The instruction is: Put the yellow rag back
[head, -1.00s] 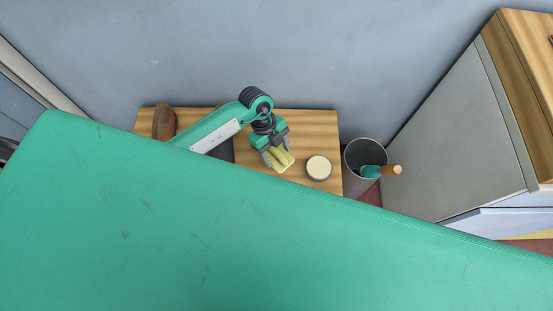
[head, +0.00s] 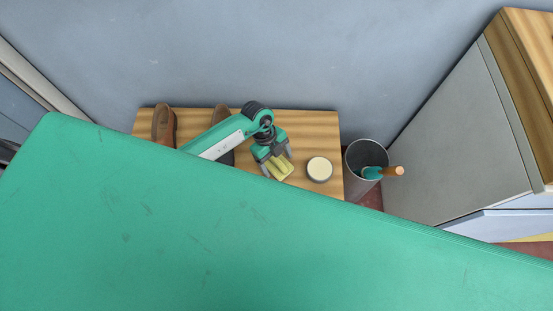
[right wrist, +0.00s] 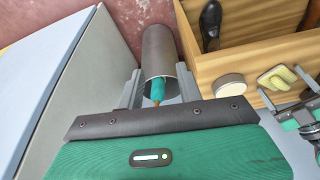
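The yellow rag (head: 281,170) lies on the wooden bench top, left of the round tin. My left gripper (head: 277,161) is over it with its fingers spread, one to each side of the rag. In the right wrist view the rag (right wrist: 277,77) shows beside the left gripper (right wrist: 287,92), and its fingers look apart from it. My right gripper (right wrist: 158,82) shows only in its own wrist view, open and empty, with the bin beyond its fingers. Whether the rag touches a left finger is hard to tell.
A round tin with a cream top (head: 319,169) stands right of the rag. Brown shoes (head: 164,124) stand on the bench (head: 310,127). A grey bin (head: 362,155) holds a teal tool with an orange handle (head: 393,171). A large green surface (head: 200,220) fills the foreground.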

